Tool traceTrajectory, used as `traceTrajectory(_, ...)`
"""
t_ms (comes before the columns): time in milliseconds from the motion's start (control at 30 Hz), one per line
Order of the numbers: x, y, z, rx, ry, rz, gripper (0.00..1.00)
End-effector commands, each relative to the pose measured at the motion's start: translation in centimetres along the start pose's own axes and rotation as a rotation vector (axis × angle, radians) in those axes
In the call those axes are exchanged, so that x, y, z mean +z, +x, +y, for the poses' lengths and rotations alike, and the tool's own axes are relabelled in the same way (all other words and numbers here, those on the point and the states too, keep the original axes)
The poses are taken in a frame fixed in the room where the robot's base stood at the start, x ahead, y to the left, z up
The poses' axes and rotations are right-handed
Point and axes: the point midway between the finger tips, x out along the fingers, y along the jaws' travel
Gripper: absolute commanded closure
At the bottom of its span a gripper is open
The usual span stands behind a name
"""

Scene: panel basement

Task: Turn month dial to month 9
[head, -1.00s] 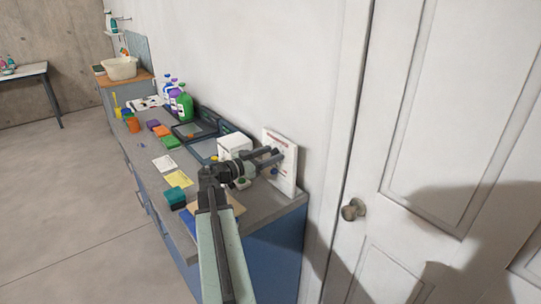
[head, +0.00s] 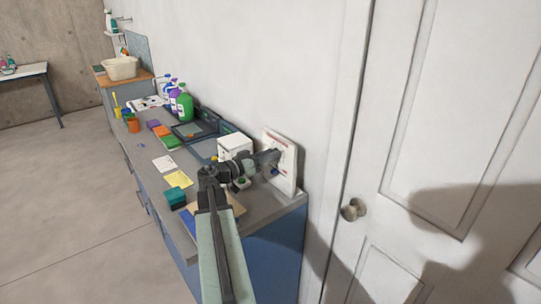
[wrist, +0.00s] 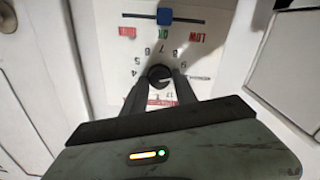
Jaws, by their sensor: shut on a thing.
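The white panel (head: 281,155) leans against the wall at the end of the counter. In the wrist view the month dial (wrist: 159,73) is a round dark knob on the panel (wrist: 205,52), ringed by small numbers. The fingers of my gripper (wrist: 160,78) are shut on the dial, one on each side. The lower part of the ring is partly covered by my fingers. The knob's pointer is too small to read. My gripper (head: 272,158) meets the panel in the head view, where the dial is hidden.
A white box (head: 235,147) stands beside my arm on the counter. Bottles (head: 184,104), colored blocks and papers lie further along. A white door (head: 450,100) is to the right.

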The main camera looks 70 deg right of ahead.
Motion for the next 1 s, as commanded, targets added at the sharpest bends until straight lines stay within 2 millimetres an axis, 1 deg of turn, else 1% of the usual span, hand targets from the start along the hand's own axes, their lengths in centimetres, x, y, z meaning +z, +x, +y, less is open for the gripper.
traceTrajectory(200, 0.16, -0.03, 0.06, 0.003, -0.123, -0.005, 1.0)
traceTrajectory(400, 0.18, -0.01, 0.06, 0.003, -0.191, -0.005, 1.0)
traceTrajectory(933, 0.21, 0.05, 0.09, 0.004, -0.217, -0.006, 1.0)
traceTrajectory(967, 0.21, 0.05, 0.09, 0.004, -0.217, -0.006, 0.58)
traceTrajectory(1000, 0.2, 0.06, 0.08, 0.004, -0.217, -0.006, 0.47)
